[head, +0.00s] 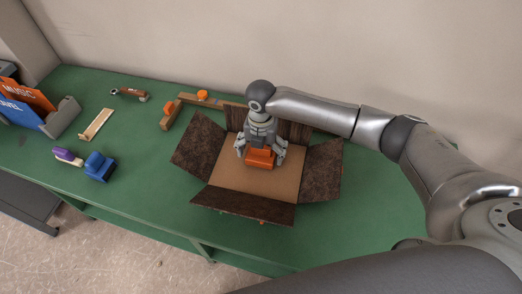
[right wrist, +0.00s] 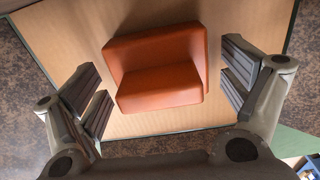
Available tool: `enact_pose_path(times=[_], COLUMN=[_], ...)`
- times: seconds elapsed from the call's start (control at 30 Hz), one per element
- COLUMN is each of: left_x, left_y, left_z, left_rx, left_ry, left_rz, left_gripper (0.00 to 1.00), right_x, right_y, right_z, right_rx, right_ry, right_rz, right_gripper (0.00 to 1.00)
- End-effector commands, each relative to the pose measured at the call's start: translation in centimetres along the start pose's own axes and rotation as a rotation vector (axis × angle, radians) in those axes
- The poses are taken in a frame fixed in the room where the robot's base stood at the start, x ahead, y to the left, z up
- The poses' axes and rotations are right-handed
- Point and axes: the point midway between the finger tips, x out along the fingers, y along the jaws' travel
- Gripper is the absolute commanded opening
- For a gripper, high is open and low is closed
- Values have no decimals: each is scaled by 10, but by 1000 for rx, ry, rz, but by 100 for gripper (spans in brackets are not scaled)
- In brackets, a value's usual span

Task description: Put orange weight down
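The orange weight (head: 260,160) is a stepped block inside the open box (head: 225,175), and it looks to rest on the tan box floor. My right gripper (head: 261,150) is over it, pointing down into the box. In the right wrist view, the orange weight (right wrist: 158,68) lies between the two spread fingers of the right gripper (right wrist: 165,88), with a gap visible on each side. The gripper is open and not clamped on it. My left gripper is not in view.
The box's dark flaps (head: 322,170) stand spread outward on the green table (head: 140,185). A balance-like wooden piece with orange blocks (head: 203,95) stands behind it. A blue block (head: 99,166), purple-topped item (head: 68,156) and file holder (head: 62,116) are left. The table's front left is clear.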

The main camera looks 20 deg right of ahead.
Motion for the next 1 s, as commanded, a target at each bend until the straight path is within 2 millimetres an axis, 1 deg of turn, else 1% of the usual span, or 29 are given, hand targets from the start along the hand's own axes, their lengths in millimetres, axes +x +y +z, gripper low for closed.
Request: enact_pose_path(times=[0.3,0.43,0.57,0.8,0.9,1.0], left_x=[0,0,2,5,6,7], left_y=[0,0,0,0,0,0], left_z=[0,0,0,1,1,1], left_rx=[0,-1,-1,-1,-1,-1], left_ry=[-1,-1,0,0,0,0], left_rz=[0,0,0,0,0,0], left_gripper=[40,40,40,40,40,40], right_x=[-1,-10,-32,-84,-101,-113], right_y=[0,0,1,1,1,1], right_z=[0,1,1,1,1,1], right_rx=[0,0,-1,1,-1,1], right_ry=[0,-2,-3,-2,-2,-2], right_rz=[0,1,4,3,2,2], right_gripper=[97,97,97,97,97,97])
